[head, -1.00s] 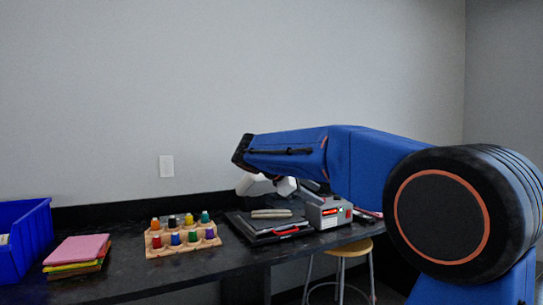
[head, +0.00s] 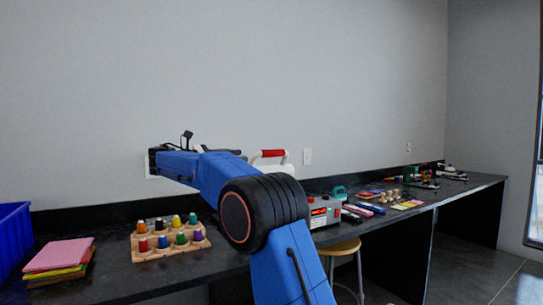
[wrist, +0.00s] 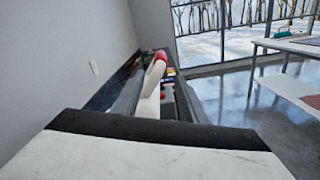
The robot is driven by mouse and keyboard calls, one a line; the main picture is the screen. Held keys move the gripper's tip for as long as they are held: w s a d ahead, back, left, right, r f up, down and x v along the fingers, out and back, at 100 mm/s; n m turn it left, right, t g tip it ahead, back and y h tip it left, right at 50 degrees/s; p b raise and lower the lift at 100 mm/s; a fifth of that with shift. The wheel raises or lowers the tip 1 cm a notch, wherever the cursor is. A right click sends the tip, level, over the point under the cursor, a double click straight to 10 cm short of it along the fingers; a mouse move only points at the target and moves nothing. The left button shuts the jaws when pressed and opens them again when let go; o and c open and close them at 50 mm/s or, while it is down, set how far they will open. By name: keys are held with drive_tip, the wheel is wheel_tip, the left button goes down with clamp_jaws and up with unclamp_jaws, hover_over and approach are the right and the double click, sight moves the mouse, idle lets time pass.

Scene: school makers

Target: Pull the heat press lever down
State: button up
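The heat press is hidden behind my blue arm in the head view, to the left of a grey box with a red display (head: 318,212). In the wrist view a slanted white piece with a red end (wrist: 160,56) stands beyond a broad black and white body.
Small items lie to the right. A stool (head: 342,247) stands at the counter's front.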

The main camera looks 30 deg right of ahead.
sight(275, 154)
drive_tip(key=d, duration=1.6)
drive_tip(key=shift+w+d, duration=0.2)
drive_tip(key=shift+w, duration=0.05)
drive_tip(key=shift+c, duration=0.3)
clamp_jaws()
